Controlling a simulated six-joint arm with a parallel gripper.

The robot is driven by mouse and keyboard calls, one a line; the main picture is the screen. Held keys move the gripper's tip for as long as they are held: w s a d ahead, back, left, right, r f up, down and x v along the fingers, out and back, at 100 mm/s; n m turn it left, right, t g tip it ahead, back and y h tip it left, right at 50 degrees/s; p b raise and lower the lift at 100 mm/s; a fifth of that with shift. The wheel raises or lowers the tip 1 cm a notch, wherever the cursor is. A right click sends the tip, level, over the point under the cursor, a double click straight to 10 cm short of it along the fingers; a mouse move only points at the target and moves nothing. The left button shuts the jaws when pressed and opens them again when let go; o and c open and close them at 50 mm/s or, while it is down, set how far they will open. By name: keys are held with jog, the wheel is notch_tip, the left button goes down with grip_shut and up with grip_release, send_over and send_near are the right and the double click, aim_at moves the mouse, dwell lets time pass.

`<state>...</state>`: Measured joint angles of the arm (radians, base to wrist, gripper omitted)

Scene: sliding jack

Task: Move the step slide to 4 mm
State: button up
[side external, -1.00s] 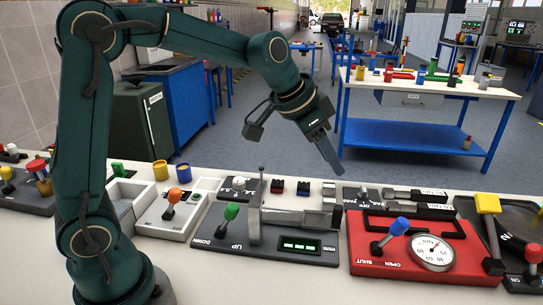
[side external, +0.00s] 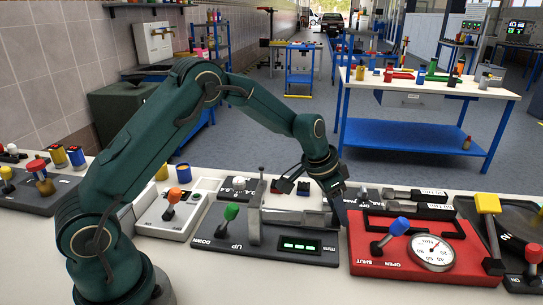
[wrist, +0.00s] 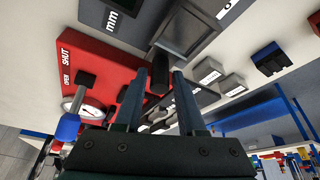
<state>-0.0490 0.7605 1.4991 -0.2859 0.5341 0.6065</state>
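The jack unit (side external: 215,252) has a dark base with UP and DOWN labels, a green-knobbed lever (side external: 230,216) and a lit green display (side external: 299,245) whose digits I cannot read. A grey metal bar (side external: 290,216) runs across it to an upright jaw; it appears to carry the step slide. My gripper (side external: 340,215) is low at the bar's right end and covers part of it. In the wrist view my gripper (wrist: 163,90) is open, its two fingers apart, with a dark block (wrist: 158,80) showing between them. I cannot tell whether they touch it.
A red panel (side external: 365,258) with a blue-knobbed lever (side external: 390,235) and a round gauge (side external: 432,252) stands close to the right. Grey labelled blocks (side external: 435,212) lie behind it. A pale unit with an orange-knobbed lever (side external: 174,200) is on the left.

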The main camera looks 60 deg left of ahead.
grip_shut()
dwell(1.5)
